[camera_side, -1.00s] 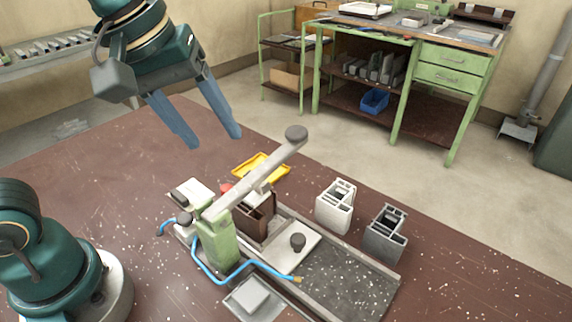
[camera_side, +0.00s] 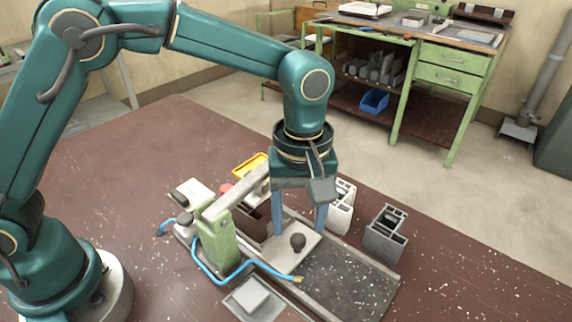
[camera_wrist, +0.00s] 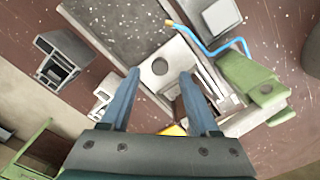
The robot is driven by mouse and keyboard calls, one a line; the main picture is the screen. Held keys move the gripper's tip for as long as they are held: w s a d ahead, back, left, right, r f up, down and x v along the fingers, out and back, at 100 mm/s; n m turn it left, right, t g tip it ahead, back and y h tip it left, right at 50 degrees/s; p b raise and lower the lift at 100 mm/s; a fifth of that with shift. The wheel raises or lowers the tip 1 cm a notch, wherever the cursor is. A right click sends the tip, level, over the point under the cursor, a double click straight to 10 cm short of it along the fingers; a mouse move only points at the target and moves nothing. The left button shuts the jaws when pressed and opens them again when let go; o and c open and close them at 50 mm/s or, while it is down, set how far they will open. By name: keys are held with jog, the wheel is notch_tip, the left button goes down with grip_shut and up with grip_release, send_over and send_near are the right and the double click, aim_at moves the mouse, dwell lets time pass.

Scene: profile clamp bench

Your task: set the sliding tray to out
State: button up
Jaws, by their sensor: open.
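The sliding tray (camera_side: 278,249) is a pale grey plate with a dark round knob (camera_side: 298,241) on top. It sits in a long channel (camera_side: 345,283), at the end near the green clamp (camera_side: 217,238). The far right stretch of the channel is bare and speckled. My gripper (camera_side: 299,227) is open and points down over the tray, with its fingers on either side of the knob. In the wrist view the knob (camera_wrist: 160,67) shows between the fingertips, and the tray (camera_wrist: 152,90) lies below. I cannot tell whether the fingers touch the knob.
The clamp's lever is partly hidden behind my gripper. A brown profile (camera_side: 250,222) sits by the clamp. A white profile (camera_side: 342,206) and a grey profile (camera_side: 385,234) stand beside the channel. A blue hose (camera_side: 240,271) runs along its front, near a small square block (camera_side: 252,297).

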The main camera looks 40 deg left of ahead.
jog(key=shift+f, duration=1.5)
grip_shut()
jog(key=shift+r, duration=0.1)
